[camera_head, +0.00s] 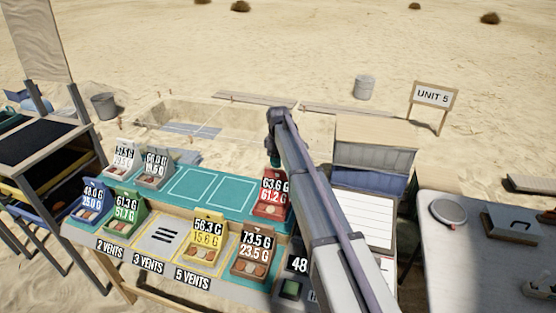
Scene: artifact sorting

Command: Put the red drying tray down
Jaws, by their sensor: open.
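The red drying tray (268,211) sits on the right end of the teal mat (237,196), upright, with small round pieces in it. Its card reads 63.6 G over 61.2 G. My gripper (274,163) is open, just above and behind the red tray's card, and appears apart from it. The gripper is small here, and my arm covers the area to the right of the tray.
Yellow (202,258) and brown (248,268) trays stand in front, beside a grey vented plate (162,235). Green (122,227), blue (88,215) and grey trays are at left. Outlined spaces on the mat's middle are empty.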

